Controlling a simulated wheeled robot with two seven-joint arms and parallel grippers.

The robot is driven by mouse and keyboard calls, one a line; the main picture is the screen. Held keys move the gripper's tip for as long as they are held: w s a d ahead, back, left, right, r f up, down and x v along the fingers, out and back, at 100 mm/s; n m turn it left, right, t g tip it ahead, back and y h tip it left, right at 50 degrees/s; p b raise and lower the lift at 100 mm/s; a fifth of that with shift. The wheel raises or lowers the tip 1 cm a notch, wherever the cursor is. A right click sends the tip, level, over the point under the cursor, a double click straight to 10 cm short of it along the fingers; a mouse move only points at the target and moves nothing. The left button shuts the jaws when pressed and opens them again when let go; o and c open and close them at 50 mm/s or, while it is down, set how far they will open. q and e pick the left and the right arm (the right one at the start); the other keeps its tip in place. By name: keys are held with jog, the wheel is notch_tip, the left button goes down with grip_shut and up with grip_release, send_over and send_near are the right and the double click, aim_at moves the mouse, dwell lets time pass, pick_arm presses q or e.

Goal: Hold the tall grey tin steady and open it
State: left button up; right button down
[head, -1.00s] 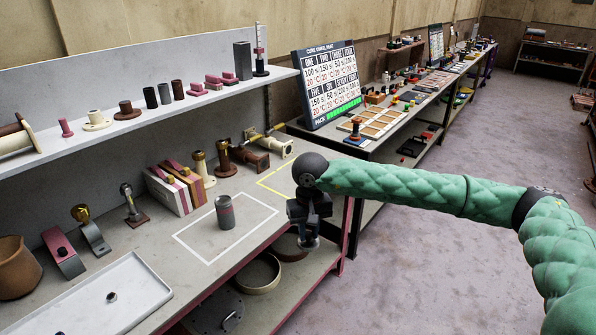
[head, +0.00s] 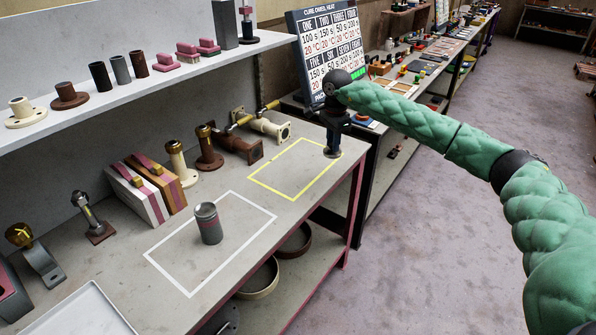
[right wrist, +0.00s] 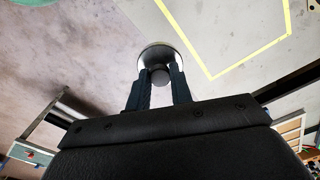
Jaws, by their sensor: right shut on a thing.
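In the right wrist view the gripper (right wrist: 158,82) is shut on the dark knob of a round grey lid (right wrist: 148,56). The lid also shows in the head view (head: 333,154); I cannot tell whether it touches the bench. My left gripper is not in view.
A yellow outlined rectangle (head: 262,184) on the bench is empty, just left of the lid. Striped blocks (head: 145,190) and flanged pipes (head: 212,150) stand behind the tin. A white tray (head: 75,315) lies at front left. A shelf (head: 130,100) runs above.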

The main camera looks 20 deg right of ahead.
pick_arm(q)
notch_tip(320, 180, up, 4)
pick_arm(e)
jog(key=w+d+f+m, duration=0.1)
jog(key=w+d+m, duration=0.2)
jog(key=d+m, duration=0.1)
jog(key=w+a+f+p, duration=0.1)
jog(key=w+a+f, duration=0.1)
jog(key=w+a+f+p, duration=0.1)
jog(key=w+a+f, duration=0.1)
jog(key=w+a, duration=0.1)
jog(key=w+a+f+p, duration=0.2)
jog(key=w+a+f, duration=0.1)
jog(key=shift+w, duration=0.2)
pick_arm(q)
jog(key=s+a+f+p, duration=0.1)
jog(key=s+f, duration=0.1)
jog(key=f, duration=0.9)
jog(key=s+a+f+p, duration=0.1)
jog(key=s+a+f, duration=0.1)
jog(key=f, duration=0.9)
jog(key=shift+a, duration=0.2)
pick_arm(e)
jog(key=shift+f, duration=2)
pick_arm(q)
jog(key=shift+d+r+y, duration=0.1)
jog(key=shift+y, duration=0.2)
pick_arm(e)
jog(key=shift+f, duration=0.15)
